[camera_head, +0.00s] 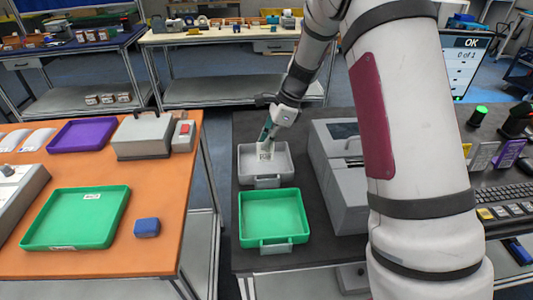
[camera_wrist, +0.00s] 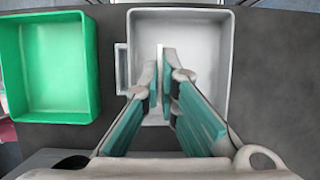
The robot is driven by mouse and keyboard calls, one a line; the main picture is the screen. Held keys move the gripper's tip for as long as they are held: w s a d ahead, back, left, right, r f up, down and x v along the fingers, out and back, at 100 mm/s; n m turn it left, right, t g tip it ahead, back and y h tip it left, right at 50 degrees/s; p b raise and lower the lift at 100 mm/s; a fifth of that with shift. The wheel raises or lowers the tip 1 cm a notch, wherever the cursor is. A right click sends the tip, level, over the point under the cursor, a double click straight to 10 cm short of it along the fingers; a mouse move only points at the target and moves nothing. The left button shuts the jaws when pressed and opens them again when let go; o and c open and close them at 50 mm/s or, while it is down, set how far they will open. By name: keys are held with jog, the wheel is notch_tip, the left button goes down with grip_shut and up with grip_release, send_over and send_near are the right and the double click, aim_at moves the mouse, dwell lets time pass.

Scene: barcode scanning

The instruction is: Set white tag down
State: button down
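My gripper (camera_head: 266,147) points down over the grey tray (camera_head: 246,163) on the dark table. In the wrist view its fingers (camera_wrist: 160,85) come together at the tips over the same grey tray (camera_wrist: 222,60). A thin white tag (camera_wrist: 160,58) stands edge-on between the fingertips. It also shows as a small pale piece with dark print (camera_head: 265,156) at the gripper's end in the head view. The gripper is shut on it. I cannot tell whether the tag touches the tray floor. The rest of the tray looks empty.
An empty green tray (camera_head: 273,193) stands in front of the grey tray, and a grey machine (camera_head: 340,175) is close on its right. The orange table (camera_head: 165,195) at left holds another green tray (camera_head: 64,222) and a blue block (camera_head: 147,227). A monitor (camera_head: 464,68) reads "OK", "0 of 1".

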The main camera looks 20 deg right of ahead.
aim_at(267, 153)
jog(key=shift+f, duration=2.35)
jog(key=c, duration=1.8)
grip_release()
jog(key=shift+f, duration=0.15)
jog(key=shift+c, duration=0.2)
jog(key=shift+o, duration=0.2)
